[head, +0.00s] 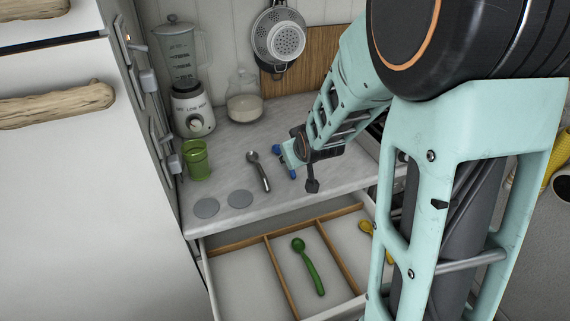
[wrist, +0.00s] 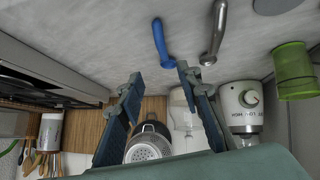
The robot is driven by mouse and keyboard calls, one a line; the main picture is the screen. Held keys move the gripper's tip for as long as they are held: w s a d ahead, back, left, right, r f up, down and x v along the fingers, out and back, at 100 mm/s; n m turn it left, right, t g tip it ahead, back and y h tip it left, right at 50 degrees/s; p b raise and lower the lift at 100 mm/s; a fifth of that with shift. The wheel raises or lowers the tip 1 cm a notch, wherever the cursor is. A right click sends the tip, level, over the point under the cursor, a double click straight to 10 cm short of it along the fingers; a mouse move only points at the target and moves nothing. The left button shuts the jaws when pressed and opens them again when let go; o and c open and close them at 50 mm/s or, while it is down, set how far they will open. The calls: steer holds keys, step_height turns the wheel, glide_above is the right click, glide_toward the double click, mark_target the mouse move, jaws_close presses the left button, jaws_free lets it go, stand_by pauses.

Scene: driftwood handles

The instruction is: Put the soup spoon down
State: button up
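A blue spoon (head: 292,174) lies on the counter, partly hidden behind my gripper in the head view. Its blue length also shows in the wrist view (wrist: 160,42), just ahead of my fingertips. A metal spoon (head: 260,172) lies to its left on the counter; it also shows in the wrist view (wrist: 214,32). I cannot tell which one is the soup spoon. My gripper (wrist: 158,75) is open, its two fingers apart with nothing held between them. In the head view my gripper (head: 290,154) is over the counter by the blue spoon.
The open drawer (head: 235,242) below has wooden dividers, with a green spoon (head: 308,267) and a yellow utensil (head: 368,228) inside. Two grey discs (head: 206,208) lie near the counter's front edge. A green cup (head: 196,161), blender (head: 192,110) and glass jar (head: 245,105) stand behind.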

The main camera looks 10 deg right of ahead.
mark_target(291, 172)
steer(key=x, duration=0.5)
steer(key=shift+w, duration=0.1)
steer(key=shift+s+a+f+p+x, duration=0.1)
steer(key=shift+p+x, duration=0.05)
steer(key=shift+x, duration=0.55)
steer(key=shift+s+a+f+p+x, duration=0.1)
steer(key=shift+p+x, duration=0.1)
steer(key=shift+x, duration=0.5)
steer(key=shift+s+a+f+p+x, duration=0.1)
steer(key=shift+p+x, duration=0.05)
steer(key=shift+x, duration=0.6)
steer(key=shift+w+f, duration=0.4)
steer(key=shift+w, duration=0.1)
steer(key=shift+c, duration=0.5)
jaws_close()
